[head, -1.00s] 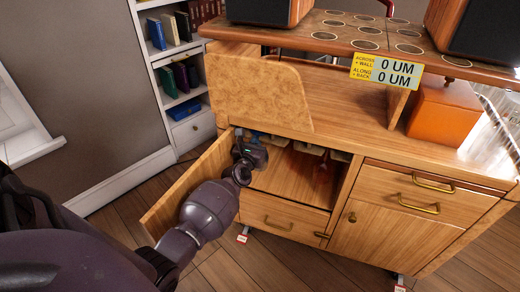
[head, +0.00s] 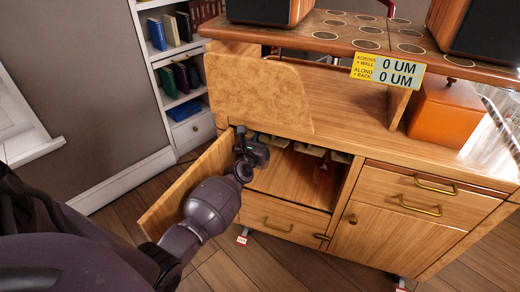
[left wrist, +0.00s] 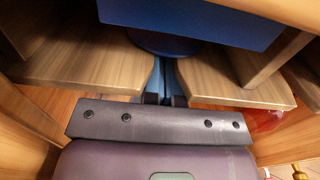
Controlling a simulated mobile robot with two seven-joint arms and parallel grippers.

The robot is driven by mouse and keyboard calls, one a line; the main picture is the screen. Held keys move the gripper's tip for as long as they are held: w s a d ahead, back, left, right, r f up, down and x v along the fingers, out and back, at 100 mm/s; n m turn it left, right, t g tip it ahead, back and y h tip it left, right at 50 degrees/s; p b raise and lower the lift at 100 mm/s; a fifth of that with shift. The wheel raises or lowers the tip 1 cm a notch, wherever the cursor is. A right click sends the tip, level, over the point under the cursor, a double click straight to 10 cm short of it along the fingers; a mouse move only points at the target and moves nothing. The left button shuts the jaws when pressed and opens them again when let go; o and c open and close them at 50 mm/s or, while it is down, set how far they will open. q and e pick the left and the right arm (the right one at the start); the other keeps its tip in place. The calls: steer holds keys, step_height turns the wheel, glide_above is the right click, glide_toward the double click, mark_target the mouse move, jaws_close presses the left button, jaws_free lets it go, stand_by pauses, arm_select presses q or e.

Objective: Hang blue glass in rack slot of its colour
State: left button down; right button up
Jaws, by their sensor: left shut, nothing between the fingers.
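My left gripper (head: 258,150) is inside the open upper left compartment of the cabinet, at its left end. In the left wrist view the gripper (left wrist: 166,97) is shut and empty, its fingertips close to the slot between two wooden rack rails (left wrist: 90,75). A round blue disc, which looks like the foot of the blue glass (left wrist: 163,44), lies at this slot. Narrow blue parts show in the gap below it; the rest of the glass is hidden. A flat blue panel (left wrist: 190,18) is above it. My right gripper is not in view.
The open cabinet door (head: 190,187) stands close left of my arm. Drawers (head: 430,195) are at the right.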

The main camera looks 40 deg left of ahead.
arm_select(q)
steer(key=shift+w+a+f, duration=0.1)
steer(key=shift+w+f, duration=0.05)
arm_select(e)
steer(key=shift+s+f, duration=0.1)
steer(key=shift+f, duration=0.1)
arm_select(q)
steer(key=p+v, duration=0.1)
steer(key=v, duration=0.8)
steer(key=shift+p, duration=0.4)
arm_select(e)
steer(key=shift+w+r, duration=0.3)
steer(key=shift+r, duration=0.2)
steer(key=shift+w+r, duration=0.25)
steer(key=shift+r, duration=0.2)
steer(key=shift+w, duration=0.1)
